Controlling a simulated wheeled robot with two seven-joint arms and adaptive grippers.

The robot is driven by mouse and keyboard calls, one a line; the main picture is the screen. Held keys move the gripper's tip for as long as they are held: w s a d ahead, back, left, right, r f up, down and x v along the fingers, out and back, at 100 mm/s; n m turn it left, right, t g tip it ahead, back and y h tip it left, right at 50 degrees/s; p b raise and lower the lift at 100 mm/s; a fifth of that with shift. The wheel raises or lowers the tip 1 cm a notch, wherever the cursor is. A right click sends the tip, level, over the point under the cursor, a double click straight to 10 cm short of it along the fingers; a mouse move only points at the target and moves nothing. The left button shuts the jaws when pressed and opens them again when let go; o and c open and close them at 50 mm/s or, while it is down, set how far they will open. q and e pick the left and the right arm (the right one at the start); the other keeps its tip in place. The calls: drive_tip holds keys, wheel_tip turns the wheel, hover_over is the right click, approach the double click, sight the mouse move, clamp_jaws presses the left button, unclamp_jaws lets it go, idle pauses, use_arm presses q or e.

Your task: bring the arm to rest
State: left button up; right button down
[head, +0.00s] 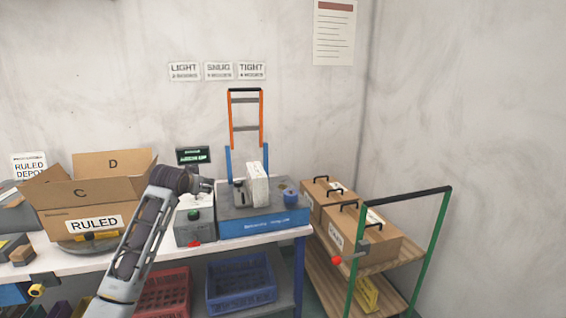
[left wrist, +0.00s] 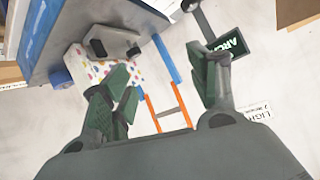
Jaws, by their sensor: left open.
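My left arm rises from the bottom of the head view, and my left gripper (head: 203,186) is above the grey box, just left of the blue-sided machine (head: 262,222). In the left wrist view my left gripper (left wrist: 160,95) has its green-padded fingers spread apart with nothing between them. Beyond the fingers are the machine's grey top and a white block with coloured dots (left wrist: 125,65). That block stands upright on the machine in the head view (head: 258,183). My right gripper is not in view.
A grey box with a green button (head: 194,228) stands beside the machine. An open carton marked RULED (head: 85,222) is at the left of the table. A green-railed cart (head: 437,240) with closed cartons (head: 370,245) stands right. Red (head: 165,292) and blue crates (head: 240,285) sit below.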

use_arm(q)
drive_tip(key=s+d+f+g+b, duration=0.15)
drive_tip(key=s+f, duration=0.45)
drive_tip(key=f, duration=0.6)
drive_tip(key=s+d+f+g+b, duration=0.1)
drive_tip(key=s+d+f, duration=0.35)
drive_tip(key=f, duration=0.75)
drive_tip(key=s+d+f+g+b, duration=0.1)
drive_tip(key=s+f+g, duration=0.1)
drive_tip(key=s+f, duration=0.8)
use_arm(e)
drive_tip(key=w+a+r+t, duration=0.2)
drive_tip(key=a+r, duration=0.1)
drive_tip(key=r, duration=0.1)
use_arm(q)
drive_tip(key=s+d+f+g+b, duration=0.1)
drive_tip(key=s+f+g, duration=0.2)
drive_tip(key=s+f, duration=1.2)
drive_tip(key=s+d+f+g+h+b, duration=0.1)
drive_tip(key=s+d+f+g, duration=0.1)
drive_tip(key=s+f, duration=1.3)
drive_tip(key=shift+s+g+b, duration=0.3)
drive_tip(key=shift+s+g, duration=0.1)
drive_tip(key=shift+g, duration=0.25)
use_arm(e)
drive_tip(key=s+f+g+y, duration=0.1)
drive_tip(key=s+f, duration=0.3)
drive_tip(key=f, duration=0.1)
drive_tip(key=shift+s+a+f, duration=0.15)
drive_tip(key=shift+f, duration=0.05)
